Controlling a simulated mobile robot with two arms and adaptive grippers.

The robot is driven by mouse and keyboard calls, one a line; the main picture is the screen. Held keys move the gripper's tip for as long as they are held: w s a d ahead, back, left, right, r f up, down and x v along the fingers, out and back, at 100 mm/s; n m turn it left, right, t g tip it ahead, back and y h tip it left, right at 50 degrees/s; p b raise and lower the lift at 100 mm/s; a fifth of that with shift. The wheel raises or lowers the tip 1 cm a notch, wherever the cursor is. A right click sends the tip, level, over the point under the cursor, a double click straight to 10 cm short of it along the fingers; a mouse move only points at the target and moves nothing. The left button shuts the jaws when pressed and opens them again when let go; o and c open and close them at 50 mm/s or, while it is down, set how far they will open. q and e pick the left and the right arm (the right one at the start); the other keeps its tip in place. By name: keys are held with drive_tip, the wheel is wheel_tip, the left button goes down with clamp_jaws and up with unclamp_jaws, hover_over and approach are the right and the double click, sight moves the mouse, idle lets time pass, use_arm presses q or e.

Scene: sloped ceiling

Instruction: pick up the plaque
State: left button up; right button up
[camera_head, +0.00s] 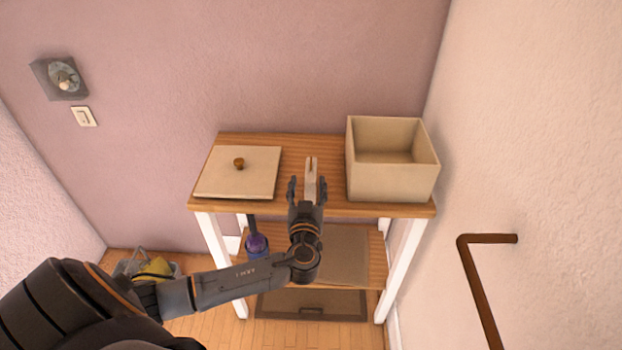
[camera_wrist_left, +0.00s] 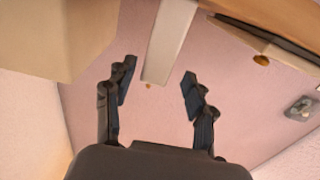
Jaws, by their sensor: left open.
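A narrow pale block, which appears to be the plaque (camera_head: 311,172), stands on or just above the wooden table top, between the square lid and the open box. It also shows in the left wrist view as a long whitish bar (camera_wrist_left: 168,42). My left gripper (camera_head: 307,183) is open, with one finger on each side of the plaque's near end. In the left wrist view the fingers (camera_wrist_left: 158,72) are spread, with visible gaps between them and the bar. I cannot tell whether either finger touches it in depth. My right gripper is out of view.
A beige lid with a brown knob (camera_head: 240,182) lies left of the plaque on the table (camera_head: 300,146). A beige open box (camera_head: 392,182) stands to its right. A purple bottle (camera_head: 257,243) is on the lower shelf. A brown rail (camera_head: 480,290) is at right.

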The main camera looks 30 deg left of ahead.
sight(311, 170)
use_arm(q)
drive_tip(key=x, duration=0.1)
drive_tip(key=p+x, duration=0.1)
drive_tip(key=x, duration=0.1)
drive_tip(key=p+x, duration=0.1)
drive_tip(key=shift+w+d+r, duration=0.1)
drive_tip(key=shift+w+r, duration=0.15)
drive_tip(key=shift+w, duration=0.3)
drive_tip(key=shift+w+a+f, duration=0.15)
drive_tip(key=shift+w+a, duration=0.1)
drive_tip(key=shift+w, duration=0.05)
drive_tip(key=shift+c, duration=0.2)
clamp_jaws()
